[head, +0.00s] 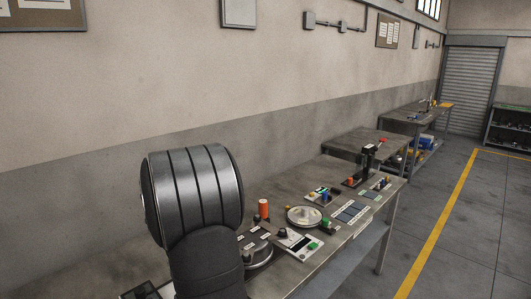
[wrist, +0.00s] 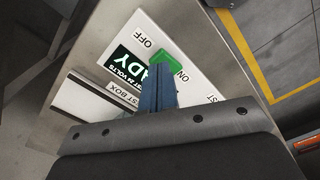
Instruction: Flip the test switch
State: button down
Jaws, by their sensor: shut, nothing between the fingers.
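The test box (wrist: 190,38) is a white-faced panel with a dark display (wrist: 130,65) lit with partly hidden text, ending in "ADY". A green switch (wrist: 171,66) sits between the printed words OFF and ON. Which way it is set I cannot tell. My gripper (wrist: 157,72) is shut and empty, its blue-grey fingers over the panel at the switch's edge. Whether they touch it is unclear. In the head view, a white box with a dark display and a green part (head: 313,246) stands on the bench; my gripper is not distinguishable there.
The bench (head: 340,243) also holds an orange cylinder (head: 264,208), a round pale dish (head: 304,216), dark flat panels (head: 351,211) and a black stand with a red part (head: 369,158). A yellow floor line (head: 440,225) runs right of the bench, where the floor is clear.

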jog(key=shift+f, duration=0.9)
dwell(0.4)
jog(key=shift+r, duration=3.55)
